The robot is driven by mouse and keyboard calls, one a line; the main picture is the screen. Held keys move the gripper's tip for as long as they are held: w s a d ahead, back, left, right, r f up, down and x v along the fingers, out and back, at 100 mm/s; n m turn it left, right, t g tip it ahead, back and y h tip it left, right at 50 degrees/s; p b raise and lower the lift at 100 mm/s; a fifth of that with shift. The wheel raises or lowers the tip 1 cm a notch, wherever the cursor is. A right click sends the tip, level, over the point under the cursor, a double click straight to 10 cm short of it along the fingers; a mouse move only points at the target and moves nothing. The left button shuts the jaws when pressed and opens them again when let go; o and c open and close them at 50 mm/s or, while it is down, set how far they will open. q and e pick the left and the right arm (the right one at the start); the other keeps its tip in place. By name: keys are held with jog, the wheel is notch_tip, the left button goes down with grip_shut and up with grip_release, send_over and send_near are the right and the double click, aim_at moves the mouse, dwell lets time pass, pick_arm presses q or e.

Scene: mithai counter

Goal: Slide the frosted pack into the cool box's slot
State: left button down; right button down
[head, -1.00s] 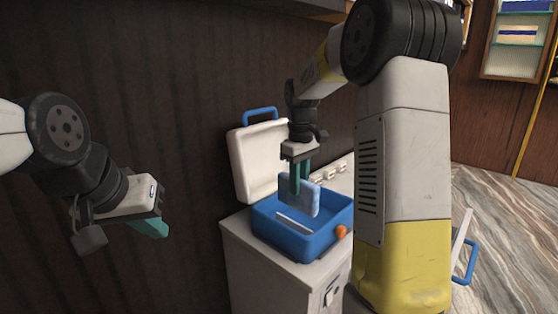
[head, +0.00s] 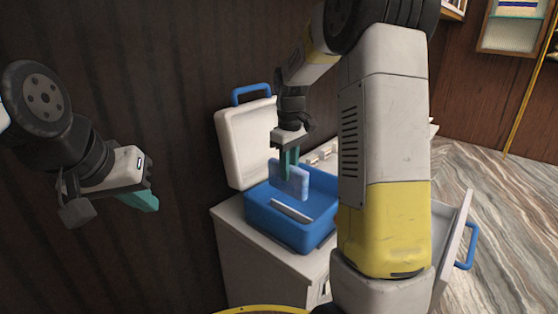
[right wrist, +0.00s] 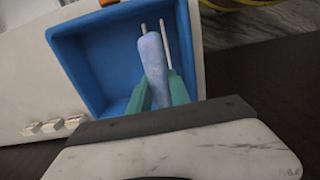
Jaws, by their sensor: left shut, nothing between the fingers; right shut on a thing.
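The frosted pack (head: 300,183) is a pale blue, upright slab. My right gripper (head: 289,165) is shut on its upper part and holds it over the open blue cool box (head: 268,222). In the right wrist view the pack (right wrist: 153,62) stands between the green fingers (right wrist: 157,92), with its far end close to two thin white strips (right wrist: 166,45) inside the box. In the head view one white strip (head: 291,211) shows just below the pack. I cannot tell whether the pack's lower edge is between the strips. My left gripper (head: 140,199) is shut and empty, far left.
The cool box's white lid (head: 238,150) stands open behind it, with a blue handle on top. The box sits on a pale cabinet (head: 255,270) against a dark wall. Small pale blocks (right wrist: 55,125) lie beside it. A white panel with a blue handle (head: 464,255) sticks out at right.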

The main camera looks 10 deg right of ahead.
jog(key=shift+f, duration=5.05)
jog(key=c, duration=1.1)
grip_release()
jog(key=shift+r, duration=3.9)
jog(key=shift+s+r, duration=0.1)
